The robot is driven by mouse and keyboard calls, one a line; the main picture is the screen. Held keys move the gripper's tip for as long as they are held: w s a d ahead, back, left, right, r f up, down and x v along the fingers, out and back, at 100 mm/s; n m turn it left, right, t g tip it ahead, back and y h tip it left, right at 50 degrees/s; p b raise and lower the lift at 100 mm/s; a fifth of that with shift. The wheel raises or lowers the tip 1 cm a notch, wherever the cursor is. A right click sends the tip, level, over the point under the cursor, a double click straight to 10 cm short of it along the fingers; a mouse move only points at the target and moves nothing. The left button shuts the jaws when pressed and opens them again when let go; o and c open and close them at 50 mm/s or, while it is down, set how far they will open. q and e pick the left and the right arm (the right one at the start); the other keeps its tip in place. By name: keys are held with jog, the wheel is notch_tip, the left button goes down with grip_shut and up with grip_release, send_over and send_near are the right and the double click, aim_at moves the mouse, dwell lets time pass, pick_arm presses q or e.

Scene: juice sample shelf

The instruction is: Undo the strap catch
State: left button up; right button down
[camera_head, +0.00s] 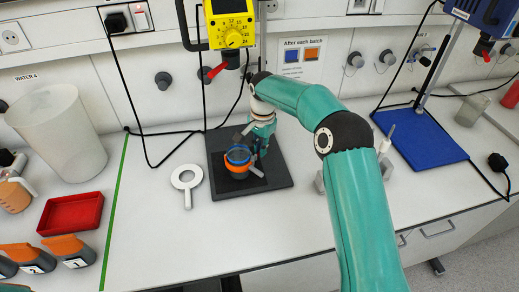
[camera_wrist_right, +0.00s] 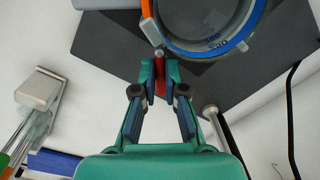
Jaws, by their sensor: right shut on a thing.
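A round vessel with a blue rim and an orange band (camera_head: 236,173) stands on the dark stand base (camera_head: 225,188). In the right wrist view its blue rim (camera_wrist_right: 205,52) and clear, marked face fill the top. My right gripper (camera_head: 257,148) is at the vessel's right side. In the wrist view its fingertips (camera_wrist_right: 160,70) are closed on a small red piece (camera_wrist_right: 160,84), seemingly the strap catch's lever, just below the rim. An orange part (camera_wrist_right: 148,31) sticks out beside the rim. My left gripper is not in view.
A white ring with a handle (camera_head: 188,198) lies left of the base. A red tray (camera_head: 72,214), a large white beaker (camera_head: 62,140) and several orange-topped containers are further left. A blue plate (camera_head: 420,138) is at right.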

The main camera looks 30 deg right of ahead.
jog(key=shift+s+r+m, duration=0.1)
jog(key=shift+m, duration=0.9)
jog(key=c, duration=1.5)
grip_release()
jog(key=shift+s+d+r, duration=0.1)
jog(key=shift+s+r, duration=0.1)
jog(key=shift+r, duration=2.8)
jog(key=shift+s+r, duration=0.15)
jog(key=shift+r, duration=2.8)
jog(key=shift+f, duration=0.1)
